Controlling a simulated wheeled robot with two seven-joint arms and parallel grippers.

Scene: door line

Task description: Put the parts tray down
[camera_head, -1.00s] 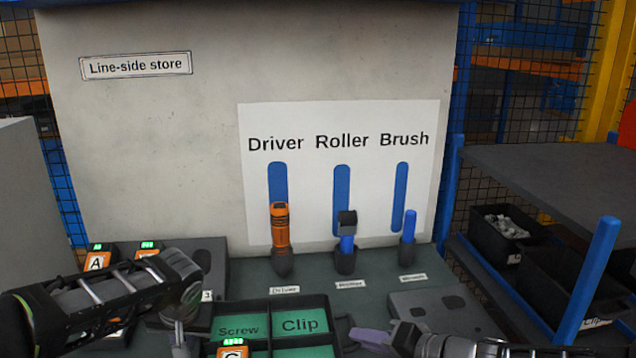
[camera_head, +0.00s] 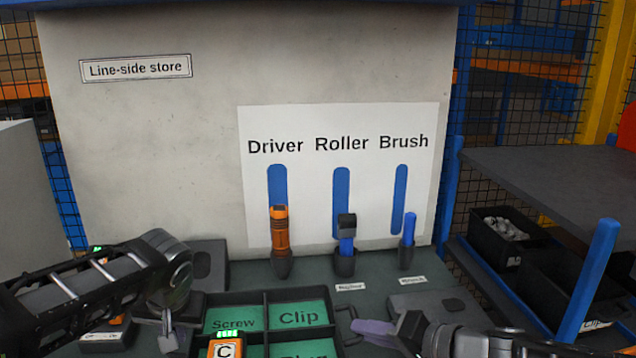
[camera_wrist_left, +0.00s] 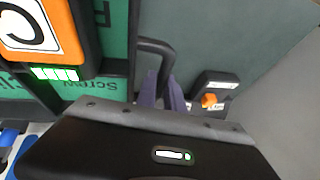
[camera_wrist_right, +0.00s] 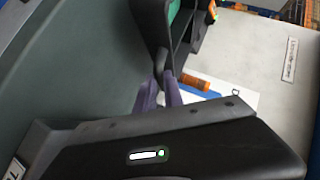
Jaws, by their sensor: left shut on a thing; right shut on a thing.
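The parts tray (camera_head: 265,314) is black with green compartments, two of them labelled Screw and Clip. It shows at the bottom of the head view, its near part cut off. An orange and black block marked C (camera_head: 226,349) sits in it. My right gripper (camera_head: 362,328) is shut on the tray's right handle; the right wrist view shows its fingers (camera_wrist_right: 160,92) at the handle. My left gripper (camera_head: 172,340) is at the left side; the left wrist view shows its fingers (camera_wrist_left: 160,92) shut on the left handle. The tray's underside is hidden, so I cannot tell its height above the worktop.
The green-grey worktop (camera_head: 375,288) lies behind the tray. An orange driver (camera_head: 280,230), a roller (camera_head: 347,232) and a blue brush (camera_head: 408,230) stand in holders along the back panel. A grey pad (camera_head: 440,303) lies right; orange-topped units sit left, mostly behind my arm.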

